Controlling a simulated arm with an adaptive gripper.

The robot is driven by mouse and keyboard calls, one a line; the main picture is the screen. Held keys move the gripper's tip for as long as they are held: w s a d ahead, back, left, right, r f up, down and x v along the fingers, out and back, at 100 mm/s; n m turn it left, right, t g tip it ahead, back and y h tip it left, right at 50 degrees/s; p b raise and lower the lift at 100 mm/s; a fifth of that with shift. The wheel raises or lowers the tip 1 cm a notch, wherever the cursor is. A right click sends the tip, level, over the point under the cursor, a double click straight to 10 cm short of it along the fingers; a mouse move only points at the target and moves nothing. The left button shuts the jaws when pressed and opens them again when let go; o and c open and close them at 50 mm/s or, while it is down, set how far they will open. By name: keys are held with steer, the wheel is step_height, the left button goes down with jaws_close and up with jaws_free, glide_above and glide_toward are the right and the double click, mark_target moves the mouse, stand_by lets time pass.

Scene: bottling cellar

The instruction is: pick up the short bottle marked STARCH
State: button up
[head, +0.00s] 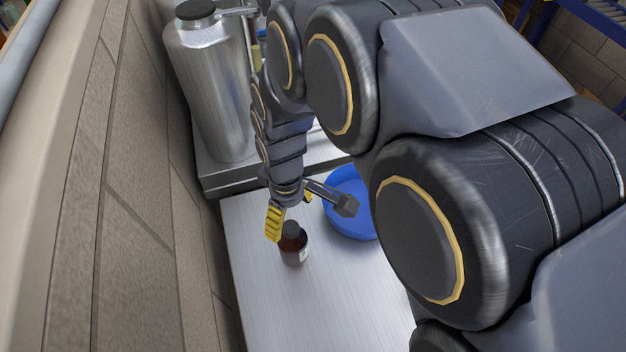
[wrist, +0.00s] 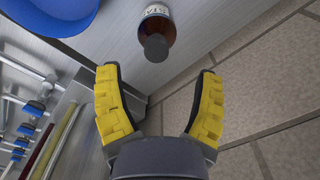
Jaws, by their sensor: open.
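A short brown bottle (head: 294,249) with a black cap stands upright on the metal table. In the wrist view, the bottle (wrist: 157,27) is at the top centre, its cap towards me. A pale label shows at its edge with a few letters; I cannot read the whole word. My gripper (head: 290,212) is open and empty beside the bottle's cap in the head view. In the wrist view, the yellow fingers of my gripper (wrist: 159,74) are spread wide. The bottle appears just beyond the fingertips, in line with the gap between them.
A blue bowl (head: 347,222) stands on the table (head: 318,318), right of the bottle. A tall steel canister (head: 208,90) stands on a raised metal surface behind. A tiled wall (head: 110,180) runs close along the left. The table front is clear.

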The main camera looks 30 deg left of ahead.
mark_target(291, 226)
steer(key=f, duration=0.8)
steer(key=shift+w+a, duration=0.2)
steer(key=shift+a, duration=0.1)
steer(key=shift+r, duration=0.15)
jaws_close()
